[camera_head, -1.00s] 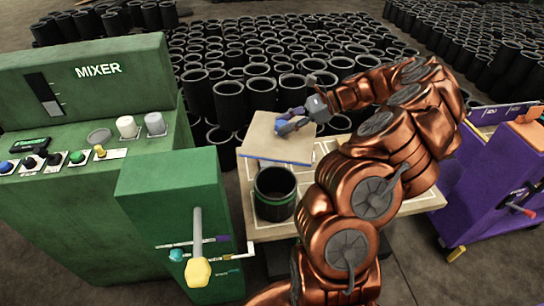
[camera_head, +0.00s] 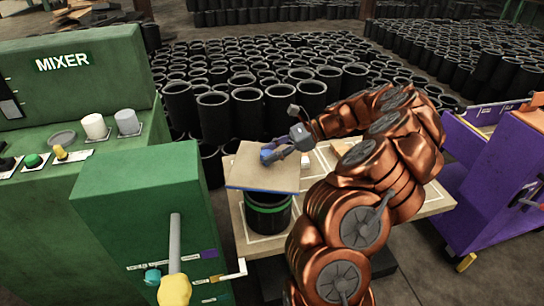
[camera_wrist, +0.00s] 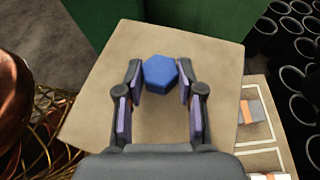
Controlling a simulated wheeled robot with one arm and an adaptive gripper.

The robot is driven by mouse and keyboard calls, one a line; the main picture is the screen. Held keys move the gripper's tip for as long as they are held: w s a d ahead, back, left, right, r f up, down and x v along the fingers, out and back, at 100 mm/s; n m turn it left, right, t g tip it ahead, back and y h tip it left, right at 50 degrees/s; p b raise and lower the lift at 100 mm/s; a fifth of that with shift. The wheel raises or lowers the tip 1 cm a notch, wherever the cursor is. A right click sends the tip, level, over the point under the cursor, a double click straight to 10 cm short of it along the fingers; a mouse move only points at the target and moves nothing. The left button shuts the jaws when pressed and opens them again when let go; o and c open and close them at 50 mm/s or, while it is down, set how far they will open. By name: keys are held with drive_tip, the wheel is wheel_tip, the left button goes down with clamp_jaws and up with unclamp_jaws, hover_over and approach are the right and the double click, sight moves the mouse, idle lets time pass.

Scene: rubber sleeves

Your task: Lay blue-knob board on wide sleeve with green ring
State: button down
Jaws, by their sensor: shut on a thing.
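The square tan board (camera_head: 253,174) with a blue edge is over the wide black sleeve with the green ring (camera_head: 268,212) in the head view. The board covers the sleeve's mouth; I cannot tell whether it touches the rim. My gripper (camera_head: 284,150) is shut on the board's blue knob (camera_head: 267,156). In the wrist view, the fingers of my gripper (camera_wrist: 160,85) stand on both sides of the blue hexagonal knob (camera_wrist: 160,73), with the board (camera_wrist: 190,45) spread below. The sleeve is hidden from the wrist view.
The sleeve stands on a light wooden table (camera_head: 415,205) with white outlines. A green mixer cabinet (camera_head: 140,205) with a yellow-ended lever (camera_head: 174,288) stands close at left. A purple cart (camera_head: 500,175) is at right. Many black sleeves (camera_head: 250,110) fill the floor behind.

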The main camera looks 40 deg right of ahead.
sight(297, 160)
drive_tip(key=shift+f+b, duration=2.8)
drive_tip(key=shift+f, duration=0.5)
drive_tip(key=shift+f, duration=0.5)
drive_tip(key=c, duration=0.7)
unclamp_jaws()
drive_tip(key=shift+o, duration=0.2)
drive_tip(key=v, duration=1.2)
drive_tip(key=shift+d, duration=0.1)
